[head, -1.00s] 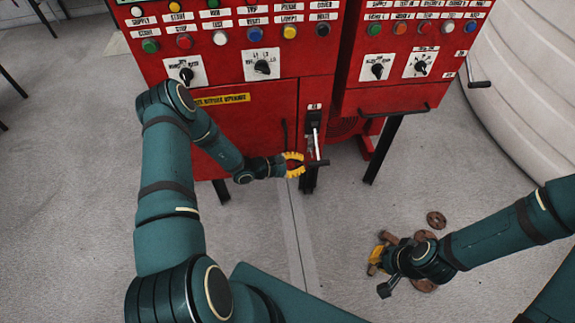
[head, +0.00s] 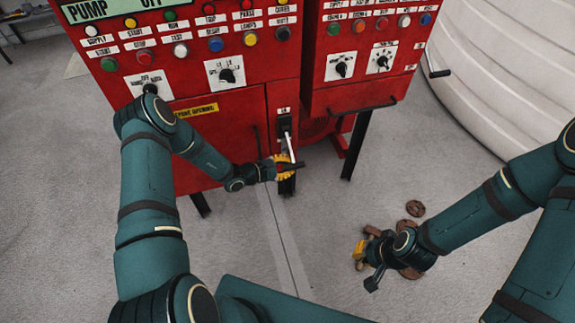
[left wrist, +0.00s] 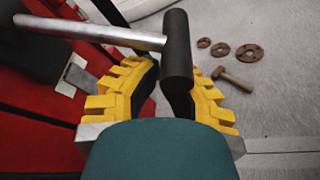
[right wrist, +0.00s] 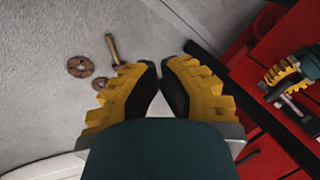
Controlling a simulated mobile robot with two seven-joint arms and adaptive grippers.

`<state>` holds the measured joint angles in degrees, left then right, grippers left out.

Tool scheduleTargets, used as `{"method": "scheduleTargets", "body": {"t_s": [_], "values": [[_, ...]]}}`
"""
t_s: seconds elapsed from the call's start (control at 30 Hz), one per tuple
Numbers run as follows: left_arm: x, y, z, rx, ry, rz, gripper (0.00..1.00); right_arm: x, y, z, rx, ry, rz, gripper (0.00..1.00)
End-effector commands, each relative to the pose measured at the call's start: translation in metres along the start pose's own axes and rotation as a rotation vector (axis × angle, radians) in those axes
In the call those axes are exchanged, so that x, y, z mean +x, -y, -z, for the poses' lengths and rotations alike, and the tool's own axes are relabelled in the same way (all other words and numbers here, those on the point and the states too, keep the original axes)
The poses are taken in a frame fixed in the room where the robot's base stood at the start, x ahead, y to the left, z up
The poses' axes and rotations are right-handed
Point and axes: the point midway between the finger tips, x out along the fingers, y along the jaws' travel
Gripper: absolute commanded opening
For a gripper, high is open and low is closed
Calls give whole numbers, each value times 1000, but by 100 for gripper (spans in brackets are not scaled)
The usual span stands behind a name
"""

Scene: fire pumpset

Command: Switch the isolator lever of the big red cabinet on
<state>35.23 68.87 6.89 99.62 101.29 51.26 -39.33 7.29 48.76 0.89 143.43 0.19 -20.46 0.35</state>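The big red cabinet (head: 215,135) stands at the back in the head view. Its isolator lever (head: 289,144) has a metal shaft slanting down and out from a dark plate, with a black crossbar handle (head: 295,166). In the left wrist view the black handle (left wrist: 177,50) lies between the yellow fingers of my left gripper (left wrist: 175,80). These fingers look spread around the handle's end, with a small gap on the left side; firm contact does not show. My left gripper (head: 283,168) hides part of the handle in the head view. My right gripper (right wrist: 160,65) is empty, its fingertips nearly together.
A second red cabinet (head: 345,85) with a low bar handle adjoins on the right. A large white ribbed tank (head: 500,75) stands right of it. Rusty flanges (head: 415,208) and a hammer (left wrist: 232,79) lie on the floor near my right gripper. Grey floor is clear at left.

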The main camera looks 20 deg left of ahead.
Motion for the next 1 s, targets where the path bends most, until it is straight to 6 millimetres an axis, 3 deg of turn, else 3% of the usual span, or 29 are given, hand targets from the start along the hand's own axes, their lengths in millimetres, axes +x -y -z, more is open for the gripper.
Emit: {"method": "scheduleTargets", "body": {"t_s": [0.57, 1.0], "values": [[-5, 2, -15, -112, 1, 39, 0, -9, 4, 4, 3, -8, -1, 0], [-20, -1, -57, -434, 2, 153, 0, -32, 12, 15, 9, -31, -3, 0]]}}
